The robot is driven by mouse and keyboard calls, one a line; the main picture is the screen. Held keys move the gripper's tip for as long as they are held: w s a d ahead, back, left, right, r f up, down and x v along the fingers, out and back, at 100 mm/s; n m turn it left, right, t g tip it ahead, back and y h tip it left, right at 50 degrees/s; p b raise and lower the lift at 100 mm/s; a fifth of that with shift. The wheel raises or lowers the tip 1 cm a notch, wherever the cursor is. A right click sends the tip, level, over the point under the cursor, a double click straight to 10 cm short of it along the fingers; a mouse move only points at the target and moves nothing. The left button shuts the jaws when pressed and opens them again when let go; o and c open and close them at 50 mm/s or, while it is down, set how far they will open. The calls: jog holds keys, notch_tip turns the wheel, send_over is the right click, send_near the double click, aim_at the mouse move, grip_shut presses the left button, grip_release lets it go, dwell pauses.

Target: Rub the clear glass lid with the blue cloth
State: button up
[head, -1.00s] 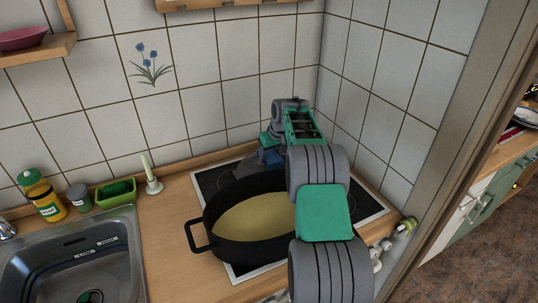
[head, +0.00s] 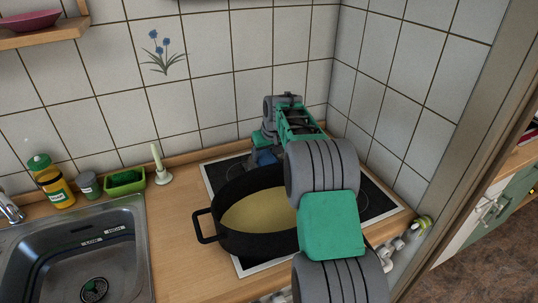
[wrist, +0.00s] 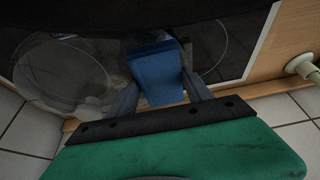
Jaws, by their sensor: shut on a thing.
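The blue cloth (wrist: 155,72) is pinched between the fingers of my gripper (wrist: 158,82). In the head view a small part of the cloth (head: 265,158) shows behind the pot, below my gripper (head: 261,150). A clear, greyish glass lid (wrist: 65,75) shows faintly on the dark cooktop to the left of the cloth in the wrist view. The cloth is low, close to the lid's right part; I cannot tell whether they touch. In the head view the pot and my arm mostly hide the lid.
A large black pot (head: 226,235) with yellowish contents stands on the cooktop (head: 382,200) in front of my gripper. Tiled walls close in behind and to the right.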

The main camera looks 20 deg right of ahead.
aim_at(266, 155)
jog(key=shift+r, duration=0.1)
jog(key=shift+r+p, duration=1.95)
jog(key=shift+r, duration=1.05)
jog(key=shift+r+p, duration=1)
jog(key=shift+r, duration=0.5)
